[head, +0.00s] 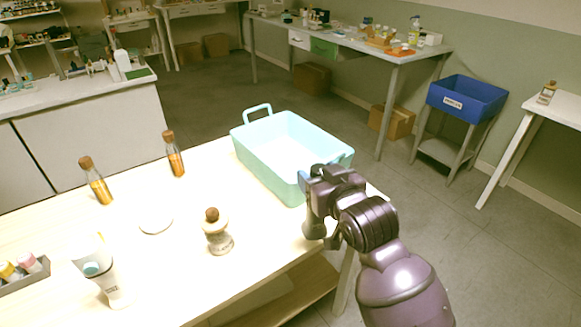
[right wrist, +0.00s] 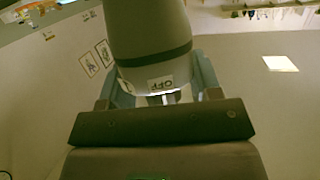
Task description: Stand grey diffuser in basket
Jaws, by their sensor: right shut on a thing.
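My right gripper (head: 318,222) is at the near right corner of the pale teal basket (head: 262,172), which stands at the table's far right end. In the right wrist view my right gripper is shut on a large grey rounded body with a darker band and a small label, apparently the grey diffuser (right wrist: 150,30). Its far end is out of that view. In the head view the gripper and wrist hide it, so I cannot tell its tilt or whether it touches the basket. The visible basket floor is bare. My left gripper is not in view.
A grey tray (head: 25,274) holds small bottles at the left.

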